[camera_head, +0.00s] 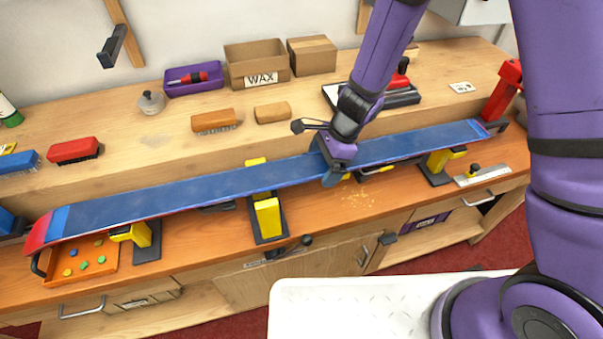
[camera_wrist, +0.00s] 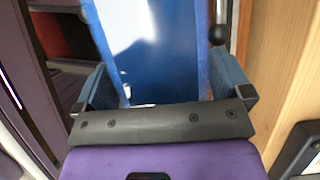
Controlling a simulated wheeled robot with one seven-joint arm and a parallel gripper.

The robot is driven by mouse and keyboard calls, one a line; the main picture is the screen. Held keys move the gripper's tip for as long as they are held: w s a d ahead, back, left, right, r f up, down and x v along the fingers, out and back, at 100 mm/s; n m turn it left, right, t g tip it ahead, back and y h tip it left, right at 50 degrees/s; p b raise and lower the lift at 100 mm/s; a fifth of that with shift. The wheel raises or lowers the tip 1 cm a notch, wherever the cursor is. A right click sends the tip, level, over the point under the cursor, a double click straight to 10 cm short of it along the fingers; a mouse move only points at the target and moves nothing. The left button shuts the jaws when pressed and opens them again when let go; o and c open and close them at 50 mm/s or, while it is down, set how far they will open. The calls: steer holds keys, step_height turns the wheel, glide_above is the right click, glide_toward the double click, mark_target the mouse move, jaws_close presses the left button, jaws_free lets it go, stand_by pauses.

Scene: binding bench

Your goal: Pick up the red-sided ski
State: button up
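The ski (camera_head: 210,186) is long, with a blue top and a red tip at the left end. It lies flat across several yellow-and-black supports on the bench, with a thin red side showing along its front edge. My gripper (camera_head: 333,165) is down over the ski, right of its middle. In the wrist view the ski (camera_wrist: 150,50) runs between the two blue fingers of my gripper (camera_wrist: 165,85), one at each side. The fingers are wide apart and close to the ski's edges. I cannot tell whether they press on it.
An orange tray (camera_head: 105,268) with small coloured pieces sits under the ski's left end. Brushes (camera_head: 214,120), a wax box (camera_head: 257,64) and a purple tray (camera_head: 193,79) stand on the raised shelf behind. A metal scraper (camera_head: 482,175) lies at right. Shavings lie on the bench near my gripper.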

steer(key=c, duration=0.8)
steer(key=shift+c, duration=0.2)
steer(key=shift+r, duration=0.15)
steer(key=shift+r, duration=6.4)
steer(key=shift+c, duration=0.4)
